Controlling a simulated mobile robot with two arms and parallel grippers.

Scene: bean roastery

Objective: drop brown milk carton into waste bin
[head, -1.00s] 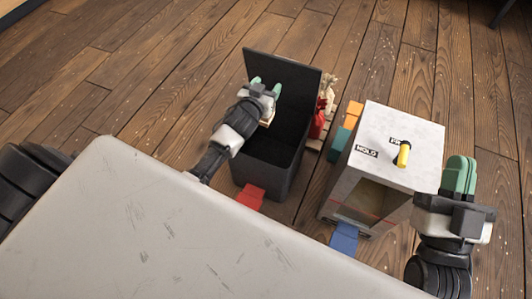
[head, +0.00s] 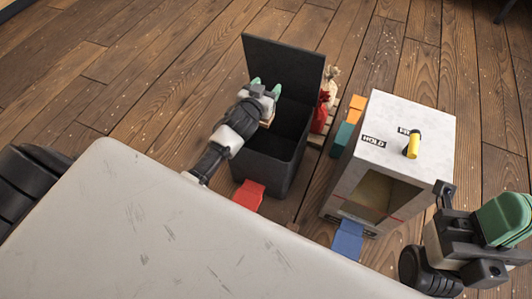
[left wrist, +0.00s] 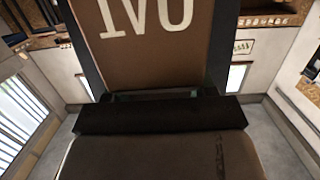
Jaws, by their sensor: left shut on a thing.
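The dark waste bin (head: 262,174) stands on the floor in the middle of the head view, its lid raised at the back and its mouth open. My left gripper (head: 265,86) is over the bin's mouth, in front of the raised lid. The left wrist view shows the brown milk carton (left wrist: 150,40) with pale upside-down lettering, held in the shut left gripper. In the head view the gripper and wrist mostly hide the carton. My right gripper (head: 503,220) is at the right edge, far from the bin; its finger gap is not clear.
A red pedal (head: 248,195) is at the bin's front. A pale box (head: 400,115) with labels, a yellow knob (head: 412,145) and a blue pedal (head: 347,240) stands to the right. Red and beige sacks (head: 321,112) are behind. A pale surface (head: 170,230) fills the lower left.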

